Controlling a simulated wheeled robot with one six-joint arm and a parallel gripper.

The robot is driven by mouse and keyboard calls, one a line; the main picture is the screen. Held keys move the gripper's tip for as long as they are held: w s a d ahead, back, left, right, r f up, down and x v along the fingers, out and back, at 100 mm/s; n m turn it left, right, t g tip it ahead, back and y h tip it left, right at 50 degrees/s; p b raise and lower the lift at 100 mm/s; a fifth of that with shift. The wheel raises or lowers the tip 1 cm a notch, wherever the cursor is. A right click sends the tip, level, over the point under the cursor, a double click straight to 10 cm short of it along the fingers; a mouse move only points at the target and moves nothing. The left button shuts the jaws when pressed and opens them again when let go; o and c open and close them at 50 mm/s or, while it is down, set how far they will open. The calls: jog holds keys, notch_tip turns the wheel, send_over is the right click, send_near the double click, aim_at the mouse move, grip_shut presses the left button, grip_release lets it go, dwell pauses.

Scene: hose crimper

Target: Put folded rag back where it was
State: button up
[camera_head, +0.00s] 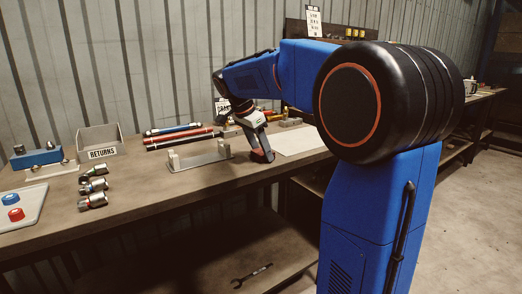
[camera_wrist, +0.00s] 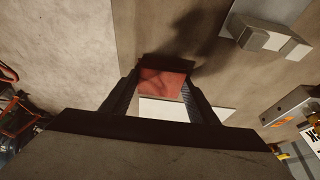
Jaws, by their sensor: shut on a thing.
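My gripper (camera_head: 261,157) is low over the workbench (camera_head: 130,190), near its front edge. It is shut on the folded rag, a red flat piece (camera_wrist: 161,84) between the two fingers in the wrist view (camera_wrist: 155,95). In the head view the rag is mostly hidden by the fingers, and I cannot tell whether it touches the bench top. A pale flat sheet (camera_head: 299,141) lies on the bench just right of my gripper; a white strip also shows beside the rag in the wrist view (camera_wrist: 185,109).
A grey stand with cream ends (camera_head: 200,156) is close on the left of my gripper. Red, black and blue rods (camera_head: 178,137) lie behind it. A RETURNS bin (camera_head: 100,140), metal fittings (camera_head: 93,190) and a tray with red and blue caps (camera_head: 22,212) are further left.

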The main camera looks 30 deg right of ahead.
jog(key=shift+f, duration=0.4)
jog(key=o, duration=1)
jog(key=shift+a+f, duration=0.1)
jog(key=shift+f, duration=0.15)
jog(key=v, duration=1.3)
jog(key=shift+d+r, duration=0.2)
jog(key=shift+d, duration=0.05)
jog(key=s+a+f+n+t+y, duration=0.1)
jog(key=s+a+f+n, duration=0.2)
jog(key=s+f+n, duration=0.3)
jog(key=s+a+f+n+t+y, duration=0.2)
jog(key=s+a+f+n, duration=0.2)
jog(key=s+f, duration=0.7)
jog(key=s+a+f+n+t+y, duration=0.1)
jog(key=s+a+f+n, duration=0.2)
jog(key=s+f+n, duration=0.4)
jog(key=shift+s+a+f+n+t+y, duration=0.1)
jog(key=shift+s+f, duration=0.35)
jog(key=shift+s, duration=0.55)
jog(key=shift+s+f+n+t+y, duration=0.1)
jog(key=shift+s+f, duration=0.35)
jog(key=shift+s, duration=0.55)
jog(key=shift+s+a+f+n+t+y, duration=0.1)
jog(key=shift+s+f, duration=0.4)
jog(key=shift+s, duration=0.5)
